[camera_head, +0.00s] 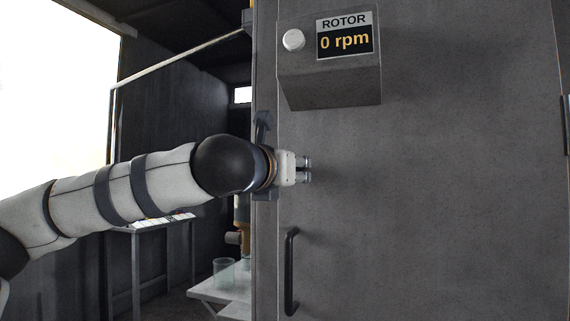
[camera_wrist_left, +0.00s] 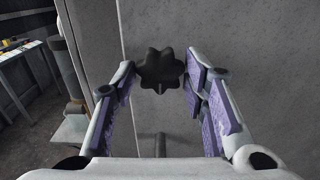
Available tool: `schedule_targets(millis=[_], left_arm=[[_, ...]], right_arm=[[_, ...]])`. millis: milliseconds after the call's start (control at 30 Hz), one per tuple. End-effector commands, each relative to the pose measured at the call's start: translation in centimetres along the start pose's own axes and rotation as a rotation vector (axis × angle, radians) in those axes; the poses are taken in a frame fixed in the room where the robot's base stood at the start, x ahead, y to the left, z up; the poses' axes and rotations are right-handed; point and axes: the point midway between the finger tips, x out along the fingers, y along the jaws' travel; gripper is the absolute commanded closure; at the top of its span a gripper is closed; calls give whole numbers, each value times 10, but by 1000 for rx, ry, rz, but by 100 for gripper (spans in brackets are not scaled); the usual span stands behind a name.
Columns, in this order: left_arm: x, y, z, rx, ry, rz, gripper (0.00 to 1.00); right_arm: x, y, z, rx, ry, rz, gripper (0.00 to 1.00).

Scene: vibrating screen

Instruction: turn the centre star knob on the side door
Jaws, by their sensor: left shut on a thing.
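The black star knob (camera_wrist_left: 160,70) sits on the grey side door (camera_head: 450,200), between the two fingertips of my left gripper (camera_wrist_left: 160,76) in the left wrist view. My left gripper (camera_head: 304,170) is shut on the knob, one finger on each side of it. In the head view the arm comes in from the left at the door's left edge, and I cannot make out the knob there. My right gripper is in neither view.
A grey box with a rotor display (camera_head: 344,42) reading 0 rpm and a white button (camera_head: 293,40) is above the gripper. A dark vertical handle (camera_head: 290,271) is below it. A glass beaker (camera_head: 223,272) stands on a low white table at the left.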

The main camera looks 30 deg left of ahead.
Motion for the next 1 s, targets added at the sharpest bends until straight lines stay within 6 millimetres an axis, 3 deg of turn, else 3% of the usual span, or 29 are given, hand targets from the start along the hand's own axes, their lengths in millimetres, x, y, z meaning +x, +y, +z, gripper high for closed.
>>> schedule_targets(millis=[500,533,600,867,1000], left_arm=[[0,0,0,17,-1,1,88],[0,0,0,16,-1,1,56],[0,0,0,16,-1,1,42],[0,0,0,16,-1,1,42],[-13,0,1,15,-3,-2,42]], right_arm=[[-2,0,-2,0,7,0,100],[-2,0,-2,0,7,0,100],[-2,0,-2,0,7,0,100],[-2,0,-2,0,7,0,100],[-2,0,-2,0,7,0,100]])
